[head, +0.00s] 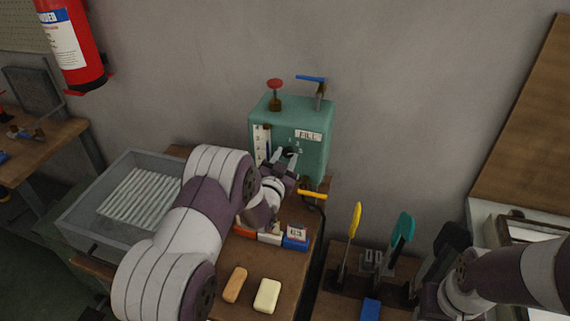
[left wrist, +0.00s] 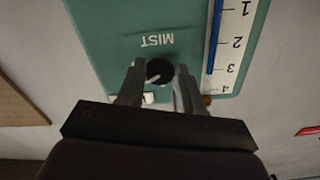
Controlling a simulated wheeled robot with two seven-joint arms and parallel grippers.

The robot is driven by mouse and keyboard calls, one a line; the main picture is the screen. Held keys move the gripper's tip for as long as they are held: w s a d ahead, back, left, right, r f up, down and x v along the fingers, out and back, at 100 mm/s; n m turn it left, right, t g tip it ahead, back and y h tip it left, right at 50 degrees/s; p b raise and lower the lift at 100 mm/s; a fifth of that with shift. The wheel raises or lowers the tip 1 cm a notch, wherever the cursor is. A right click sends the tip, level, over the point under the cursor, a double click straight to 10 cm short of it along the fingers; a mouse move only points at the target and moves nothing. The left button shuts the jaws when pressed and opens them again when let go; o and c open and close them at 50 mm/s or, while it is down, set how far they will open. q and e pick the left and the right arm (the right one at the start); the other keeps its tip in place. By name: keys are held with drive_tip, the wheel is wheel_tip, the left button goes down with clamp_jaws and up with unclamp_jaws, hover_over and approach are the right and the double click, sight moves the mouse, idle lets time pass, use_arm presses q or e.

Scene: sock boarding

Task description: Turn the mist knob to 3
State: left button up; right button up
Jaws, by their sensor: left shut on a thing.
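The mist knob (left wrist: 158,70) is a round black knob on the front of a green box (head: 318,160). In the left wrist view the word MIST appears upside down just above it, and a pale pointer line on it slants to the lower left. My left gripper (left wrist: 160,82) has a finger on each side of the knob and is shut on it. In the head view the left gripper (head: 289,160) meets the box front and hides most of the knob. The numbers around the knob are too small or hidden to read. My right arm shows at the lower right; its fingertips are not clear.
A red handwheel (head: 275,86) and a blue lever (head: 312,78) top the box. A level gauge (left wrist: 232,45) is beside the knob. A yellow-handled valve (head: 312,194) is low at right. A grey tray (head: 90,200) stands left; upright tools, including a teal one (head: 403,230), stand right.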

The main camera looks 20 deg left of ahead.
use_arm(q)
drive_tip(key=m+b, duration=0.3)
drive_tip(key=shift+f+m, duration=0.15)
drive_tip(key=shift+m, duration=0.25)
drive_tip(key=shift+m+b, duration=0.55)
drive_tip(key=shift+m, duration=0.25)
drive_tip(key=o, duration=1)
drive_tip(key=shift+r, duration=0.2)
drive_tip(key=s+b, duration=0.1)
drive_tip(key=s, duration=0.5)
drive_tip(key=s+b, duration=0.1)
drive_tip(key=s, duration=0.5)
drive_tip(key=shift+s+a, duration=0.2)
drive_tip(key=shift+s, duration=0.2)
